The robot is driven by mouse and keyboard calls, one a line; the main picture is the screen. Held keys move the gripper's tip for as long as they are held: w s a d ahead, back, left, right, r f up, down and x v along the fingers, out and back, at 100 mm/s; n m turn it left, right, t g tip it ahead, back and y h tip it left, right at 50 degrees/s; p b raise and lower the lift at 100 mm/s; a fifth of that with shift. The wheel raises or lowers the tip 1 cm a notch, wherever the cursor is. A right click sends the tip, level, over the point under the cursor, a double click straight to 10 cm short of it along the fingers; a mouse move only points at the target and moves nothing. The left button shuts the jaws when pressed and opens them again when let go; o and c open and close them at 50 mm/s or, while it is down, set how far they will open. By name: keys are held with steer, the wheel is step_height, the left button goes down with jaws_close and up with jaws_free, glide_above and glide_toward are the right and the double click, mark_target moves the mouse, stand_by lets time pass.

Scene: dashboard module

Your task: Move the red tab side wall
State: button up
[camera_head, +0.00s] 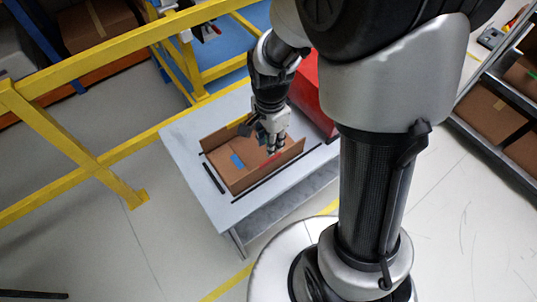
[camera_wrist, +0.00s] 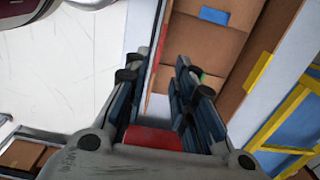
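An open cardboard box (camera_head: 218,165) lies on the grey table, with low brown walls around a flat bottom. The red tab (camera_head: 272,156) shows on its near side wall (camera_head: 284,160), just below my fingertips. My gripper (camera_head: 272,147) points down over that wall. In the wrist view my gripper (camera_wrist: 156,88) has its fingers spread apart, with the wall edge running between them. Whether the fingers touch the wall is unclear.
A blue tab (camera_head: 237,161) marks the box bottom and a yellow tab (camera_head: 237,121) the back wall. Black strips (camera_head: 213,178) lie on the table (camera_head: 190,140). A red container (camera_head: 310,92) stands behind right. A yellow rail (camera_head: 100,165) runs along the left.

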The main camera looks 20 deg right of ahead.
mark_target(270, 160)
step_height(270, 160, down, 10)
steer(key=b, duration=0.3)
steer(key=shift+f, duration=0.25)
steer(key=shift+c, duration=0.6)
jaws_close()
